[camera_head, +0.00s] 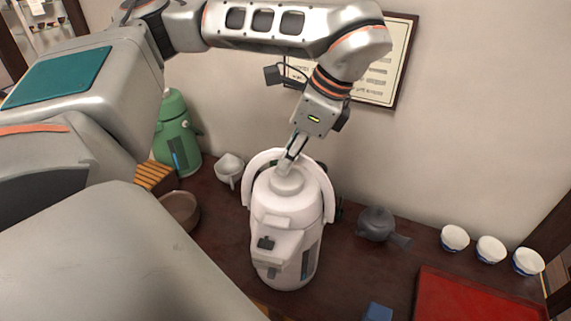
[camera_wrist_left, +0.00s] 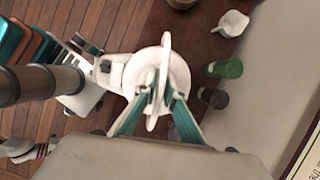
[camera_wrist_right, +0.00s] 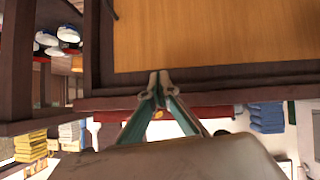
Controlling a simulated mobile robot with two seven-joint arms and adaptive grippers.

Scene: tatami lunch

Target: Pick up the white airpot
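The white airpot (camera_head: 290,240) stands upright on the dark table in the middle of the head view, its arched handle (camera_head: 325,185) raised. My left gripper (camera_head: 289,156) comes down from above onto the top of that handle. In the left wrist view the airpot's round lid (camera_wrist_left: 178,72) lies below, and the handle runs between the two fingertips of my left gripper (camera_wrist_left: 161,95), which close in on both sides of it. My right gripper (camera_wrist_right: 159,77) shows only in the right wrist view; its fingertips are together with nothing between them.
A green airpot (camera_head: 175,140), a white pitcher (camera_head: 229,172) and a brown bowl (camera_head: 180,210) stand to the left. A dark teapot (camera_head: 378,224), several white cups (camera_head: 490,249) and a red tray (camera_head: 465,300) lie to the right. The wall is close behind.

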